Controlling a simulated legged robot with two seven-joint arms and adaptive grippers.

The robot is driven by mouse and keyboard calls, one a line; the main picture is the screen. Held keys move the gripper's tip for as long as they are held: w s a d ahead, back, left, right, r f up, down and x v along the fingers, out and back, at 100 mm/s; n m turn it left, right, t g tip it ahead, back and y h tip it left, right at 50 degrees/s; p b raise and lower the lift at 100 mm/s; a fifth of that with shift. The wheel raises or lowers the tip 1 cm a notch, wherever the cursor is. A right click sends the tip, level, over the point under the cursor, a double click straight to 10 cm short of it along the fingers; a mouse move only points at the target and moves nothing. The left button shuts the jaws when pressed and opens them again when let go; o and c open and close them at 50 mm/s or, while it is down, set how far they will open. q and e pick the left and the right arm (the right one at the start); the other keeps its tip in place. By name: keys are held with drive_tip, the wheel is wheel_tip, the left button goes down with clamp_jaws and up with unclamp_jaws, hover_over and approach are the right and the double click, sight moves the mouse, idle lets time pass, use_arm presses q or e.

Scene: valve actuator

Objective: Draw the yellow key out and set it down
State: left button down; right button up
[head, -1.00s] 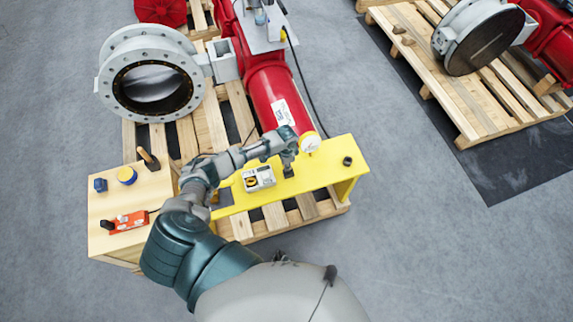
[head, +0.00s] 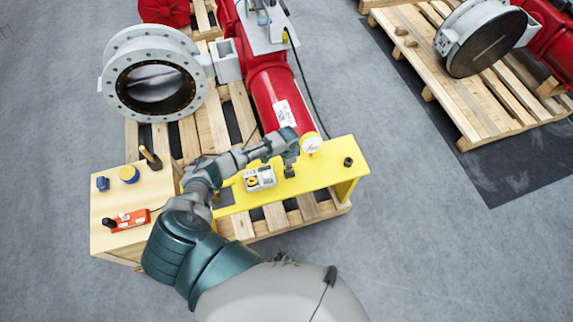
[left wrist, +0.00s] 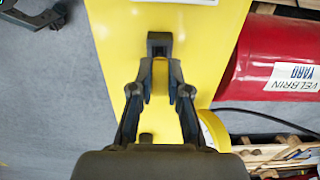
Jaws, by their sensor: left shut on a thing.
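My left gripper (head: 290,158) is over the yellow bench plate (head: 318,172), above a small dark block (head: 289,172). In the left wrist view its fingers (left wrist: 160,88) are shut on the yellow key (left wrist: 160,74), a narrow darker-yellow piece between them. The far end of the key meets the dark block (left wrist: 159,44), which also stands on the yellow plate there. I cannot tell how much of the key is still inside the block. In the head view the gripper hides the key. My right gripper is not in view.
A grey-white box with a yellow dial (head: 260,178) stands left of the block. A round white gauge (head: 312,143) and the red cylinder (head: 275,95) are close behind. A black knob (head: 347,161) is at the right. The wooden side table (head: 130,205) holds several small parts.

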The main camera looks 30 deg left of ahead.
use_arm(q)
drive_tip(key=shift+d+f, duration=0.25)
drive_tip(key=shift+d, duration=0.2)
drive_tip(key=shift+a+f+b, duration=0.45)
drive_tip(key=shift+a+f, duration=0.05)
drive_tip(key=shift+f, duration=0.25)
drive_tip(key=shift+d+f, duration=0.35)
drive_tip(key=c, duration=1.1)
unclamp_jaws()
drive_tip(key=shift+a, duration=0.15)
drive_tip(key=shift+o, duration=0.2)
drive_tip(key=shift+a+f, duration=0.1)
drive_tip(key=shift+a, duration=0.05)
wheel_tip(320, 180, up, 12)
drive_tip(key=shift+a+f, duration=0.1)
drive_tip(key=shift+f, duration=0.05)
